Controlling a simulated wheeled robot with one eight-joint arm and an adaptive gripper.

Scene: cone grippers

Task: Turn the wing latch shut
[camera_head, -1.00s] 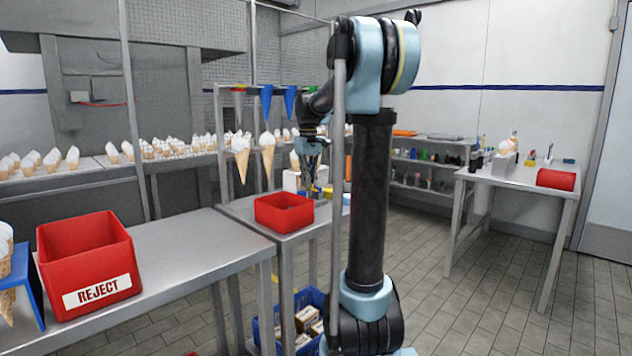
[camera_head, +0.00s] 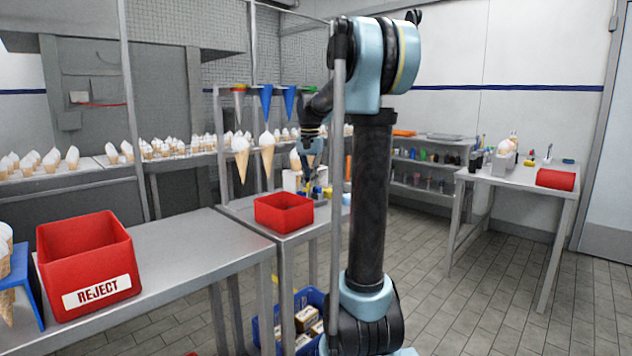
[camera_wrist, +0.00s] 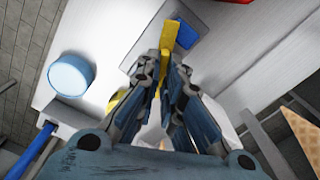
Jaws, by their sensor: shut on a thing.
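My gripper (camera_wrist: 166,62) is shut on the yellow wing latch. In the head view my gripper (camera_head: 308,181) is small, behind the red bin, low over yellow and blue parts (camera_head: 319,192). The latch's exact angle cannot be told, and my fingers hide its lower part.
A red bin (camera_head: 283,226) stands in front of my gripper on the steel table. Hanging cones (camera_head: 267,158) are left of it. In the wrist view a light-blue round tub (camera_wrist: 71,75) is at the left and a waffle cone (camera_wrist: 302,135) at the right edge.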

